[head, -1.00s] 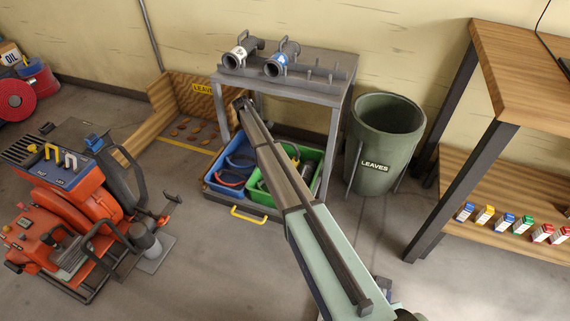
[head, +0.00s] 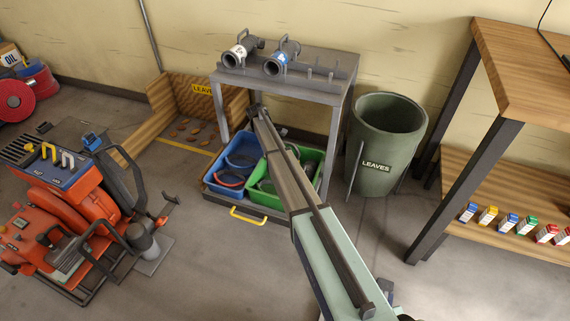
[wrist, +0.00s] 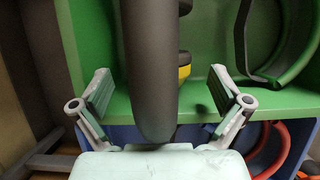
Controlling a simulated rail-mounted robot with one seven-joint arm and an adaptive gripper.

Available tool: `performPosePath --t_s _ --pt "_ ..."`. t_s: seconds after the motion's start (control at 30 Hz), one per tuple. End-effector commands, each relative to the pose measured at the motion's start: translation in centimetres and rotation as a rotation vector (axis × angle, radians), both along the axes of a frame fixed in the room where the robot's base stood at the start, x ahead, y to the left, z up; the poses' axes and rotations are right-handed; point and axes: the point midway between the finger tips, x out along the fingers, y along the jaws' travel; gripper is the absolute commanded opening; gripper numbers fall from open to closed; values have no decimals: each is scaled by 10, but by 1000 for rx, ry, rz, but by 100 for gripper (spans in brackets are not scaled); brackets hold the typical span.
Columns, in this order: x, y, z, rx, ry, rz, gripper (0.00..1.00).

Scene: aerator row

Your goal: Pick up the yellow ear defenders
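In the wrist view my gripper (wrist: 160,97) is open, its two fingers wide apart over the green crate. A thick dark grey tube-like piece (wrist: 152,60) runs between the fingers, close to the camera; I cannot tell whether it touches them. A small yellow piece with black parts (wrist: 185,72) shows behind it, perhaps part of the yellow ear defenders; most of it is hidden. The green crate (wrist: 125,105) also shows in the head view (head: 312,160), where my arm covers part of it and the fingers cannot be made out.
A blue crate (head: 216,183) with hoses sits left of the green one, under a metal stand (head: 310,92) holding pipe fittings. A dark curved band (wrist: 290,65) lies in the green crate. A leaves bin (head: 362,145) stands right; an orange machine (head: 88,205) stands left.

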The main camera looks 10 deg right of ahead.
Motion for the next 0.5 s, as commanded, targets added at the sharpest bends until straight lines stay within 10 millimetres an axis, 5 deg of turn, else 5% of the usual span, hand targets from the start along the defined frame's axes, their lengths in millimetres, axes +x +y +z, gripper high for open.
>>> performPosePath --t_s 0.03,0.2,0.5 --pt "0 0 0 0 0 0 79" --pt "0 0 0 0 0 0 19" --pt "-2 1 2 0 1 0 16"
